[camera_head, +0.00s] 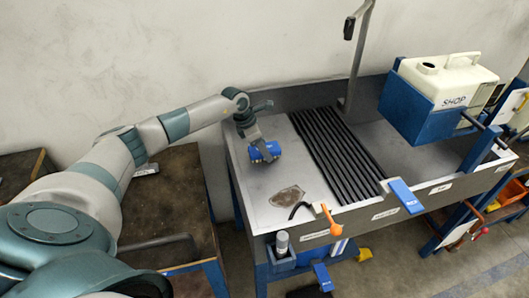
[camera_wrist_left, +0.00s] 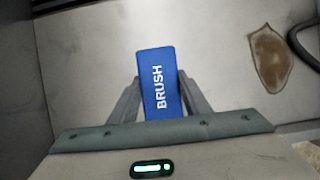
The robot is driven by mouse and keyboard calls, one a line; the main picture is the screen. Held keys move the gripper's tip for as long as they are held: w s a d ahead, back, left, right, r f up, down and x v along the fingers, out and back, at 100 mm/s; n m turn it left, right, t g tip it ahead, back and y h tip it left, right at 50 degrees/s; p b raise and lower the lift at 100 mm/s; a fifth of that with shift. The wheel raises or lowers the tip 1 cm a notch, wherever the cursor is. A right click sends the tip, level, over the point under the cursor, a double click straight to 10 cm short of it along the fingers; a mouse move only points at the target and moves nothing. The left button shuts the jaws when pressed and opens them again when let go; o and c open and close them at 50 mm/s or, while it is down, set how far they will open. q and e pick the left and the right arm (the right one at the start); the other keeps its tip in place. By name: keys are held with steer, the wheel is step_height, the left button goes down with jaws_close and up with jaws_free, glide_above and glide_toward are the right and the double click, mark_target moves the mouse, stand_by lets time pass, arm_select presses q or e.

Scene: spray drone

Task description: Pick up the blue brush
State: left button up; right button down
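The blue brush (camera_head: 273,148) is at the left part of the grey workbench top. In the left wrist view the brush (camera_wrist_left: 160,75) shows its blue face with the white word BRUSH. My left gripper (camera_head: 262,150) reaches down to it from above. In the left wrist view the fingers of my left gripper (camera_wrist_left: 160,92) lie along both sides of the brush, with no clear gap, so it looks shut on it. I cannot tell whether the brush touches the bench top. My right gripper is not in view.
A brown stain (camera_head: 287,195) and a black hooked piece (camera_head: 299,208) lie to the front. Black slats (camera_head: 335,150) run beside the brush. A white jug (camera_head: 447,78) in a blue holder (camera_head: 421,112) stands right. An orange nozzle (camera_head: 331,220) is at the front edge.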

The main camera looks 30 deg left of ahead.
mark_target(269, 146)
arm_select(q)
steer(key=shift+c, duration=1.2)
steer(key=shift+r, duration=0.1)
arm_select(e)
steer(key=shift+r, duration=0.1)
